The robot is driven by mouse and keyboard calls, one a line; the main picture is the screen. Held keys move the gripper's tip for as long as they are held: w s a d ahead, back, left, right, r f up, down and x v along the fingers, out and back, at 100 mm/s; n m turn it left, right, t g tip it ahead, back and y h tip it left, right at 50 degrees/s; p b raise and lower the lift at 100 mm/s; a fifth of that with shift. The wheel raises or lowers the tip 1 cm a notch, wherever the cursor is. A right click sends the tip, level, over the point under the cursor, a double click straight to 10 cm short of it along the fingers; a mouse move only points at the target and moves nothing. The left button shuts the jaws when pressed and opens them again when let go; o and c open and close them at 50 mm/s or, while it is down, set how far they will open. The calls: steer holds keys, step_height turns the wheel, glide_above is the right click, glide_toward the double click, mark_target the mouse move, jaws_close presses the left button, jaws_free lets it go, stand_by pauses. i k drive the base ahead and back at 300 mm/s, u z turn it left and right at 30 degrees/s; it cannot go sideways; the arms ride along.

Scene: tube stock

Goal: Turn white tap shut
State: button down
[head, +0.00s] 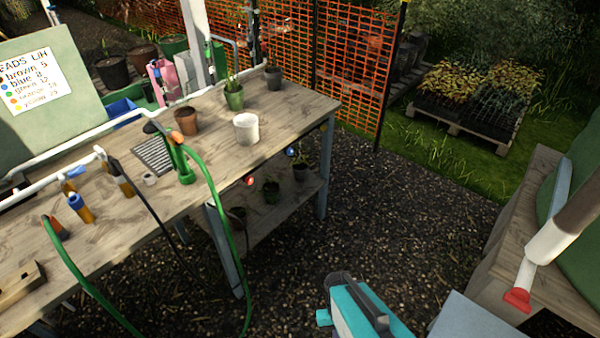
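A white tap handle (101,154) stands up on the white pipe along the back of the left wooden bench. A tan fitting with a black hose is just below and right of it. The handle is small here, and I cannot tell whether the tap is open or shut. No gripper fingers are visible. A teal and dark grey part that looks like mine rises at the bottom centre, well apart from the tap.
A blue tap handle (75,172) is left of the white one. A green hose (213,190) hangs over the bench's front edge (265,161). A white pot (246,128) stands on the bench. Open gravel (400,215) lies between this bench and the right one.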

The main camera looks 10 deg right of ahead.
mark_target(101, 154)
steer(key=z, duration=1.85)
steer(key=k, duration=0.1)
steer(key=u, duration=3.05)
steer(key=i, duration=0.35)
steer(key=u, duration=0.2)
steer(key=k, duration=0.55)
steer(key=u, duration=0.05)
